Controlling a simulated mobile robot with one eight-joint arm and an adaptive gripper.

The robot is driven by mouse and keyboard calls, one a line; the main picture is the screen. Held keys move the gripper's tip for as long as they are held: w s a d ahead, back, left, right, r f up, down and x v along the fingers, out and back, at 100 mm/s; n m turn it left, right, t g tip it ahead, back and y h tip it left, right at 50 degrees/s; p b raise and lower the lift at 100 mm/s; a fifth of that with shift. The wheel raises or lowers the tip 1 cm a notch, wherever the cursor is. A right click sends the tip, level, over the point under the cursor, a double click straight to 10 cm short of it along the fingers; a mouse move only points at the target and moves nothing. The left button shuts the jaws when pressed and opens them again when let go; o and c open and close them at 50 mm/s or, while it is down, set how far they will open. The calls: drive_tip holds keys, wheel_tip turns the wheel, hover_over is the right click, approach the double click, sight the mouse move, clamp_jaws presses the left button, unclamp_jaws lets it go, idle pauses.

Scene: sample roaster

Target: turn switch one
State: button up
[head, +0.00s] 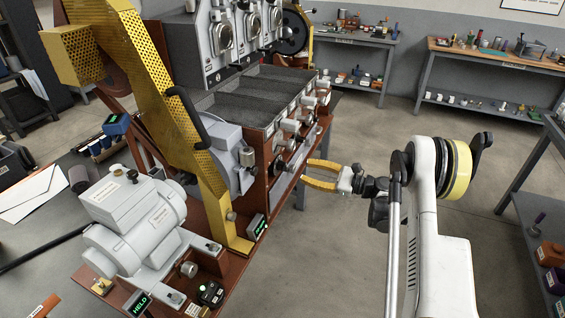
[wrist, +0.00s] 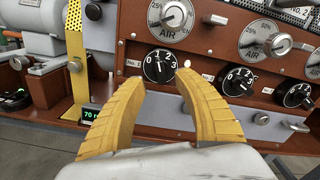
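Switch one is a round black dial (wrist: 160,66) marked 0 to 3 beside a "No. 1" label on the brown front panel. In the wrist view it sits just beyond and between the two yellow fingers of my gripper (wrist: 165,80). The fingers are apart, with nothing held between them. The dial's pointer is too small to read surely. In the head view my gripper (head: 307,174) reaches left toward the front of the machine, and its tips look close to the panel. Whether they touch it I cannot tell.
A yellow post (wrist: 78,60) and a green display (wrist: 91,113) stand left. A grey motor (head: 135,212) is on the machine's near end. The floor (head: 310,260) below my arm is clear.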

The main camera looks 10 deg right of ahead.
sight(287, 167)
drive_tip(key=b+x, duration=0.2)
drive_tip(key=x, duration=0.6)
drive_tip(key=shift+s+f, duration=0.1)
drive_tip(key=shift+w+a, duration=0.4)
drive_tip(key=shift+a, duration=0.1)
clamp_jaws()
